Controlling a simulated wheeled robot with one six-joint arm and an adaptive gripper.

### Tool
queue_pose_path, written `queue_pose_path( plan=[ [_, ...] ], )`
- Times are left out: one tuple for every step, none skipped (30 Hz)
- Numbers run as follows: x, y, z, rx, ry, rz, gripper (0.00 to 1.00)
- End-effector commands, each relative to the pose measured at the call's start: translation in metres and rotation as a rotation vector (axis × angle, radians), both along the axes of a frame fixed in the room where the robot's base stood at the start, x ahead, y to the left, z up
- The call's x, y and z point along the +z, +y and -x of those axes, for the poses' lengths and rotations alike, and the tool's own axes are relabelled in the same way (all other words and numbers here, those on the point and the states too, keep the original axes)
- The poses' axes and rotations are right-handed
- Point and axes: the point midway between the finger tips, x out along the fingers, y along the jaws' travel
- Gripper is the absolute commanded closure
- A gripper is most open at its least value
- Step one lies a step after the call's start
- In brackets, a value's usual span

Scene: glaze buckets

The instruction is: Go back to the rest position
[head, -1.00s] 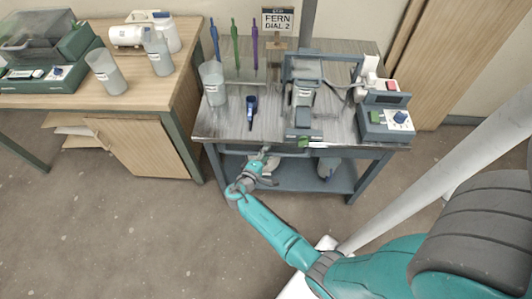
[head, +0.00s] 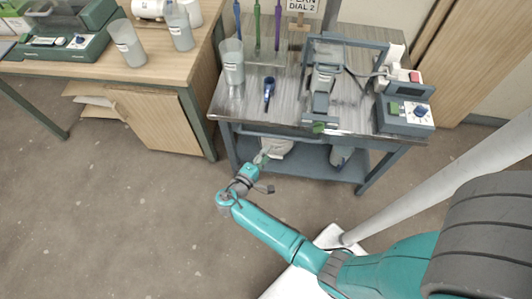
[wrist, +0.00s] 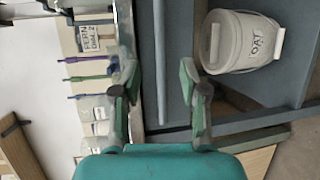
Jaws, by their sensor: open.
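My gripper (wrist: 160,85) is open and empty in the wrist view, its two fingers apart with the edge of the metal bench between them. In the head view my gripper (head: 262,158) is low in front of the metal bench (head: 240,105), near its lower shelf. A white bucket labelled OAT (wrist: 243,42) is beyond the right finger in the wrist view, apart from it. In the head view a white bucket (head: 277,147) on the lower shelf is partly hidden behind my gripper.
The bench top holds a clear beaker (head: 232,62), a blue tool (head: 269,92), a grey framed stand (head: 322,90) and a control box (head: 405,112). A wooden table (head: 150,60) with containers stands at left. The floor (head: 110,220) in front is clear.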

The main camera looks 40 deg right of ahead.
Motion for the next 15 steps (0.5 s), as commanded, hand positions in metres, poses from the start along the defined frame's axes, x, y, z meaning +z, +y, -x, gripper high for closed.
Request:
queue_pose_path(
  plan=[
    [-0.0001,-0.0001,0.0001,0.0,0.0,0.0,0.57],
    [-0.0001,-0.0001,0.0001,0.0,0.0,0.0,0.57],
    [-0.0001,-0.0001,0.0001,0.0,0.0,0.0,0.57],
    [-0.0001,-0.0002,0.0001,0.0,0.0,0.0,0.57],
    [-0.0001,-0.0002,0.0001,0.0,0.0,0.0,0.57],
    [-0.0001,-0.0002,0.0001,0.0,0.0,0.0,0.57],
    [-0.0001,-0.0002,0.0,0.0,0.0,0.0,0.57],
    [-0.0001,-0.0002,0.0,0.0,0.0,0.0,0.57],
    [-0.0001,-0.0002,0.0,0.0,0.0,0.0,0.57],
    [-0.0002,-0.0003,-0.0001,0.0,0.0,0.0,0.57],
    [-0.0002,-0.0003,-0.0001,0.0,0.0,0.0,0.57],
    [-0.0002,-0.0003,0.0,0.0,0.0,0.0,0.57],
    [-0.0007,-0.0003,0.0006,0.001,0.0,-0.001,0.57],
    [-0.0017,-0.0005,0.0016,0.003,0.002,-0.005,0.57],
    [-0.0044,-0.0009,0.0042,0.009,0.004,-0.014,0.57]
  ],
)
